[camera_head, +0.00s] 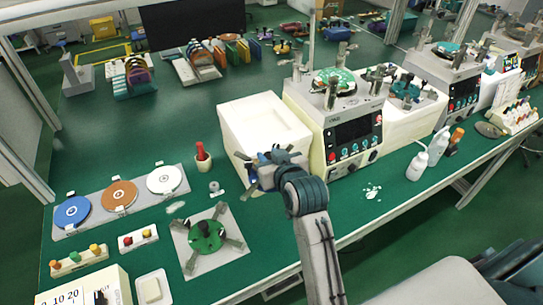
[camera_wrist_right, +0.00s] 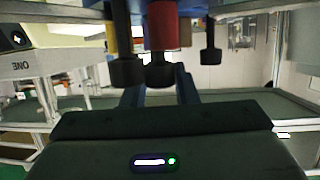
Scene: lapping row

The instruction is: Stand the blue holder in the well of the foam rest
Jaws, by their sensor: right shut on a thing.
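My right gripper (camera_head: 268,163) is in front of the big white box's near side, above the bench. It is shut on a small blue thing (camera_head: 263,158), which looks like the blue holder. The gripper and wrist hide most of it. In the right wrist view, a red rod (camera_wrist_right: 164,28) and a yellow one with black ends show at the top, by a strip of blue; dark bluish fingers reach toward them. I cannot pick out the foam rest or its well with certainty. My left gripper is not in view.
The white box (camera_head: 262,118) and a lapping machine (camera_head: 350,130) stand close behind the gripper. At left are a plate with three discs (camera_head: 119,194), a red-handled piece (camera_head: 202,153) and a green-centred fixture (camera_head: 206,236). White bottles (camera_head: 418,165) stand at right.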

